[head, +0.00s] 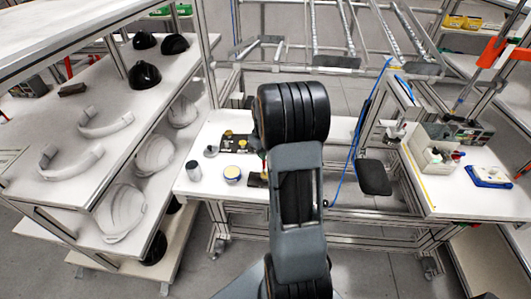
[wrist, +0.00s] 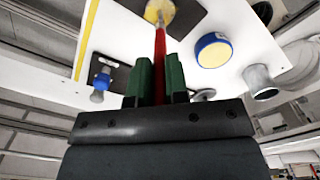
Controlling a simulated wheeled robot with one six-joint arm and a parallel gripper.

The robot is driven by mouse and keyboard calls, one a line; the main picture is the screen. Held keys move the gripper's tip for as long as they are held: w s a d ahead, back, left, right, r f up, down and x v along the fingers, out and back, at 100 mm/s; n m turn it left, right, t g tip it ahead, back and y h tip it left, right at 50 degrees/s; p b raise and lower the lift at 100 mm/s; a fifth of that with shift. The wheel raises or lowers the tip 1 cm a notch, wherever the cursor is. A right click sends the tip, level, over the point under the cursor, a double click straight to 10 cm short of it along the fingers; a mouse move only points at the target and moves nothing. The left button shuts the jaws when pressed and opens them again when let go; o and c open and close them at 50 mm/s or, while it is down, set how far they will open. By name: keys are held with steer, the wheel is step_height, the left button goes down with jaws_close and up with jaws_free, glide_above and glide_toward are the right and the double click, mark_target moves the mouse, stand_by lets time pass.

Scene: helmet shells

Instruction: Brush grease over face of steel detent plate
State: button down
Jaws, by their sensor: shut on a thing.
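My gripper (wrist: 159,62) has green fingers shut on the red handle of a brush (wrist: 160,42) in the wrist view. The handle points away from the gripper, and its far end meets a pale yellow round patch (wrist: 160,11) over a dark flat plate (wrist: 188,14). I cannot tell whether that patch is bristles, grease or a separate part, or whether it touches the plate. The dark plate also shows in the head view (head: 257,181), partly behind my arm. A blue-rimmed tin with a yellow top (wrist: 213,50) stands beside it; the head view shows it too (head: 232,173).
A grey metal cup (head: 193,170) and a small disc-like part (head: 211,152) stand left of the tin on the white table (head: 215,190). A dark board with yellow parts (head: 238,143) lies behind. A shelf with helmet shells (head: 125,212) is at left; a side bench (head: 440,200) is at right.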

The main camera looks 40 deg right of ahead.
steer(key=shift+a, duration=0.6)
steer(key=shift+s+a, duration=0.1)
steer(key=shift+s+a, duration=0.2)
steer(key=shift+s, duration=0.5)
steer(key=shift+s, duration=0.3)
steer(key=shift+s+d, duration=0.2)
steer(key=shift+d, duration=0.05)
steer(key=shift+r, duration=0.1)
